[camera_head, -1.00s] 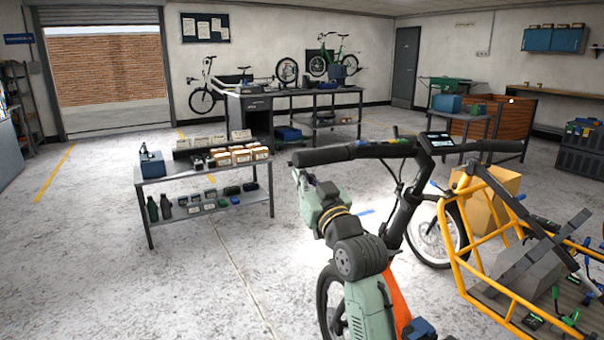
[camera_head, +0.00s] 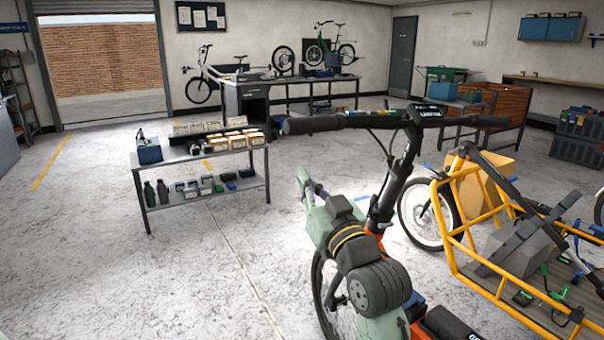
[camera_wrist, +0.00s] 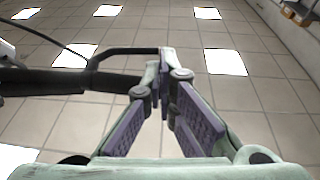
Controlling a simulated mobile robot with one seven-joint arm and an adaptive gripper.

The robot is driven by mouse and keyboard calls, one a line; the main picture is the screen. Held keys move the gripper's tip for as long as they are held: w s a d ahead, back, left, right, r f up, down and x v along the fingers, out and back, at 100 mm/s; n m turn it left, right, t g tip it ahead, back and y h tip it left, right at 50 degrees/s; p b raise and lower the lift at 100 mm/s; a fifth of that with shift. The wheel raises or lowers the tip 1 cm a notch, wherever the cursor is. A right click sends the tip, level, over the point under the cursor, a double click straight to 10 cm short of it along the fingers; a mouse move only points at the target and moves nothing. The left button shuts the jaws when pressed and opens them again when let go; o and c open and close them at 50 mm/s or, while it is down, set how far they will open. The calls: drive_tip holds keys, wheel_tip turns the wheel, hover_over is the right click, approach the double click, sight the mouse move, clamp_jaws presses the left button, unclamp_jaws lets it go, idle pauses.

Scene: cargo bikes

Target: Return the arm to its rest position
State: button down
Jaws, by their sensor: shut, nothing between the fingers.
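My arm rises from the bottom of the head view, its pale green and dark links in front of the cargo bike's (camera_head: 395,185) steering column. My gripper (camera_wrist: 166,65) shows in the wrist view with its purple-padded fingers drawn together at the tips and nothing between them. In the head view the far end of my arm is left of the column and below the handlebar (camera_head: 340,122), and the fingertips are hard to make out. In the wrist view a dark bar (camera_wrist: 60,82) with a thin looped rod lies left of and behind the fingers.
A small table (camera_head: 200,159) with boxes and bottles stands to the left. The concrete floor at left and front left is clear. A tiled ceiling (camera_wrist: 255,95) fills the wrist view.

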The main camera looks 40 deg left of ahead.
drive_tip(key=shift+s+d, duration=0.2)
drive_tip(key=shift+d, duration=0.05)
idle(0.4)
